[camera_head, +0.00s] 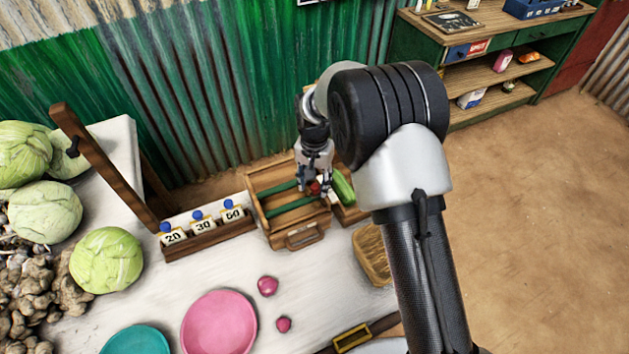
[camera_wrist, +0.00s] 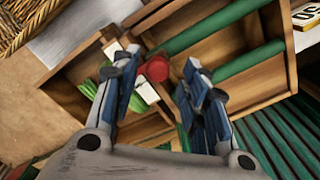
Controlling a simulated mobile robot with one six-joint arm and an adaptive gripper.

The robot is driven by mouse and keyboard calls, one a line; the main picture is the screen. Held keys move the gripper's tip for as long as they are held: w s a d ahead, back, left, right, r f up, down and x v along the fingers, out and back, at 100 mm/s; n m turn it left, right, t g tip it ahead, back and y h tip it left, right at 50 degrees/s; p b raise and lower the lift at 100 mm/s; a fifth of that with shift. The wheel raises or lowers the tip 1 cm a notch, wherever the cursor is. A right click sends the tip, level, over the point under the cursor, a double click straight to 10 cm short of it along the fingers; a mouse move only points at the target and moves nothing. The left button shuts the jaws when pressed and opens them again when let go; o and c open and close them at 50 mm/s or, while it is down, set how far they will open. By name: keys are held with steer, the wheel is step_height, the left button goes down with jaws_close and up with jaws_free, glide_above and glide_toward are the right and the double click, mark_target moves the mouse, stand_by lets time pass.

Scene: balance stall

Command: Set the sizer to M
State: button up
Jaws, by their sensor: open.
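The sizer is a wooden box (camera_head: 262,180) with green bars across it, standing at the back of the white table. It also fills much of the wrist view (camera_wrist: 265,25), with two green bars (camera_wrist: 215,22) over an open compartment. A round red knob (camera_wrist: 157,68) sits at its edge; in the head view the knob (camera_head: 314,188) is partly covered by my gripper (camera_head: 320,184). In the wrist view my gripper (camera_wrist: 160,66) is open, with the knob between or just beyond its fingertips; contact is unclear. Small white tabs (camera_wrist: 147,90) lie beside the knob; no letters are readable.
A long green vegetable (camera_head: 342,187) lies in a tray right of the sizer. A rack of number cards (camera_head: 205,238) stands left. A wicker basket (camera_head: 373,254), a pink plate (camera_head: 218,322) and cabbages (camera_head: 106,260) are on the table. A corrugated wall (camera_head: 200,90) rises behind.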

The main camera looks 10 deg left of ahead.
step_height(320, 180, up, 12)
stand_by(0.4)
